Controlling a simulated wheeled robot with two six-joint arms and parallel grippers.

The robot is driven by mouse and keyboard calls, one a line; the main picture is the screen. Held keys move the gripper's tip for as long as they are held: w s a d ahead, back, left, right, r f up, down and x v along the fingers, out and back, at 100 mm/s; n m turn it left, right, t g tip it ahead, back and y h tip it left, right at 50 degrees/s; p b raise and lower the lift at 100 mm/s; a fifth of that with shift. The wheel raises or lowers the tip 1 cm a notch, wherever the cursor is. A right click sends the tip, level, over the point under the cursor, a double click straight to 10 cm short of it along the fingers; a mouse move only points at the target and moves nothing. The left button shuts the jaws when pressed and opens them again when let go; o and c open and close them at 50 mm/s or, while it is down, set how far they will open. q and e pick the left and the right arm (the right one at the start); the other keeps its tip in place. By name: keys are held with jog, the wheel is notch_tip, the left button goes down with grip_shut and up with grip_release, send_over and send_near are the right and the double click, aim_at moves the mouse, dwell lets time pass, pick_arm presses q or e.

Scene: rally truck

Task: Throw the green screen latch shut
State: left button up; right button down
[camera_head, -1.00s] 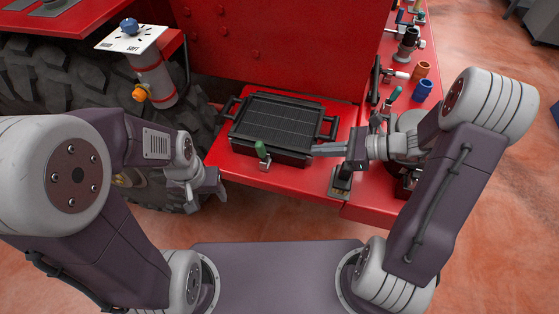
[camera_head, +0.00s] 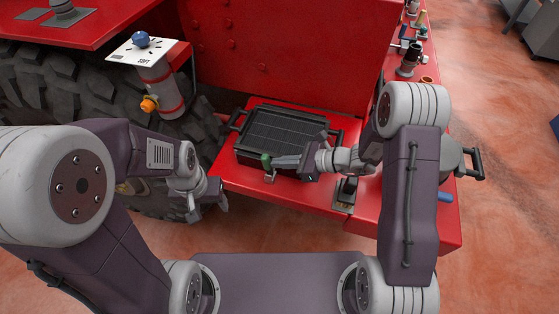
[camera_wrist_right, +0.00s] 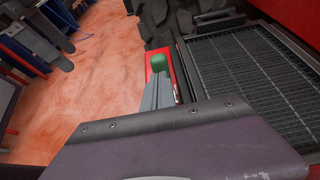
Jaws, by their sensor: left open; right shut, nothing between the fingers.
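The green latch handle (camera_head: 266,160) stands at the front edge of the black screen box (camera_head: 250,157) on the red ledge. It also shows in the right wrist view (camera_wrist_right: 160,63), just past my fingertips. My right gripper (camera_head: 277,161) is shut with nothing between its fingers. Its tips point left and are at or right beside the green handle; I cannot tell whether they touch. The right gripper also shows in the wrist view (camera_wrist_right: 158,88). My left gripper (camera_head: 208,206) is open and empty, to the left of the ledge by the tyre.
A small black lever on a plate (camera_head: 346,192) stands on the ledge below my right wrist. A canister with an orange knob (camera_head: 149,104) is at the upper left. Small fittings (camera_head: 408,60) line the ledge at the upper right. Open floor lies in front.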

jog(key=shift+w+a+f, duration=0.1)
jog(key=shift+w+a, duration=0.05)
jog(key=shift+a, duration=0.05)
